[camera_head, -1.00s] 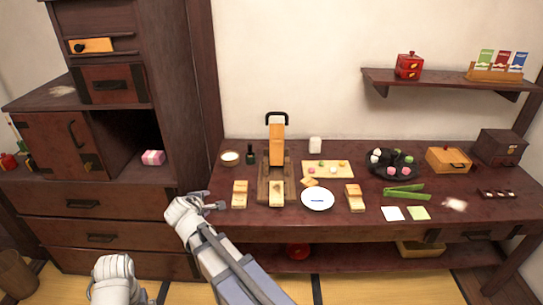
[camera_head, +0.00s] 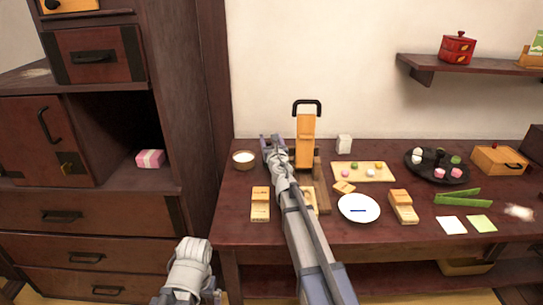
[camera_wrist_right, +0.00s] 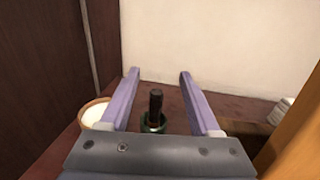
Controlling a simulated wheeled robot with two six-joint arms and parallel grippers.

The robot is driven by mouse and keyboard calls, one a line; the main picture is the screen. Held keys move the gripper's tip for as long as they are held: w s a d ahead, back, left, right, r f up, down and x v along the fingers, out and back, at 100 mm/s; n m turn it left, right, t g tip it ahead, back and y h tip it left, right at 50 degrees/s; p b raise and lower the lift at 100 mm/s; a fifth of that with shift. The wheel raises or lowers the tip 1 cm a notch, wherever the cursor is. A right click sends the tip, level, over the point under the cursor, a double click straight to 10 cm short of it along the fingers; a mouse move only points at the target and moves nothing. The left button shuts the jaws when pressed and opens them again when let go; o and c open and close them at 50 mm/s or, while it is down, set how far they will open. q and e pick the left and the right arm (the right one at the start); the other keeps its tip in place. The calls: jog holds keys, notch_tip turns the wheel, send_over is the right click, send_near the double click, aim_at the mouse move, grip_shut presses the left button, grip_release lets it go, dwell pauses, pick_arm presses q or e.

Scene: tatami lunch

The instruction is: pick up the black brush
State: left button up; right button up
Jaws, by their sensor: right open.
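The black brush (camera_wrist_right: 155,103) stands upright in a small dark green pot (camera_wrist_right: 154,122) on the table, seen in the right wrist view. My right gripper (camera_wrist_right: 158,74) is open, with one finger on each side of the brush in that view and nothing held. I cannot tell whether the brush is fully between the fingers. In the head view my right gripper (camera_head: 270,140) is at the back left of the table and hides the brush. My left arm shows at the bottom, its jaws too unclear to read.
A bowl of white contents (camera_head: 243,159) stands just left of my right gripper. A tall wooden device with a black handle (camera_head: 306,138) stands close on its right. A white plate (camera_head: 359,208) and wooden blocks lie nearer the front. The dark cabinet (camera_head: 186,110) rises at the left.

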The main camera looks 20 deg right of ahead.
notch_tip(320, 180, down, 8)
jog(key=b, duration=0.8)
jog(key=shift+f, duration=0.25)
jog(key=shift+w+r+p, duration=0.25)
jog(key=shift+w, duration=0.25)
jog(key=shift+w+r+p, duration=0.2)
jog(key=shift+w, duration=0.25)
jog(key=shift+w+d, duration=0.2)
jog(key=shift+w, duration=1.25)
jog(key=shift+w+d, duration=0.2)
jog(key=shift+w, duration=1.25)
jog(key=shift+s, duration=0.1)
grip_shut()
